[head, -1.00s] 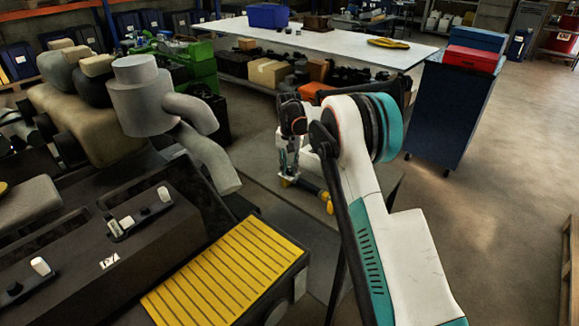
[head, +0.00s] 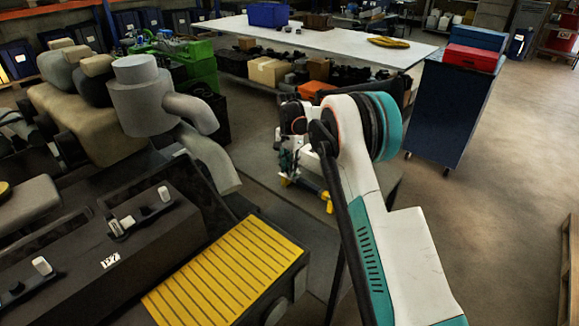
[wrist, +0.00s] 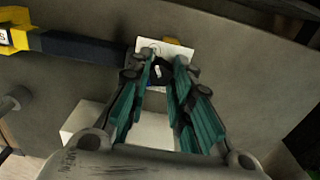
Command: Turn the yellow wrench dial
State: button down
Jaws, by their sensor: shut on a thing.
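In the wrist view my gripper (wrist: 163,75) has its teal fingers closed in on a small dark knob (wrist: 159,72) with a white mark, which I take for the dial. The knob sits in front of a white plate (wrist: 165,48). A dark bar (wrist: 90,48) runs left from the plate to a yellow end (wrist: 20,40) with a black band and a label, apparently the yellow wrench. In the head view my gripper (head: 287,172) is small and partly hidden by my arm, and a yellow piece (head: 328,201) shows beside it. The knob cannot be made out there.
A grey surface lies behind the wrench in the wrist view. In the head view a yellow ribbed step (head: 228,275) and engine block parts stand at the left. A white-topped workbench (head: 330,42) is at the back, and a dark blue cabinet (head: 450,115) at the right.

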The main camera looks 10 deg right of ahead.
jog(key=c, duration=1.4)
grip_release()
notch_tip(320, 180, up, 12)
jog(key=shift+r, duration=0.1)
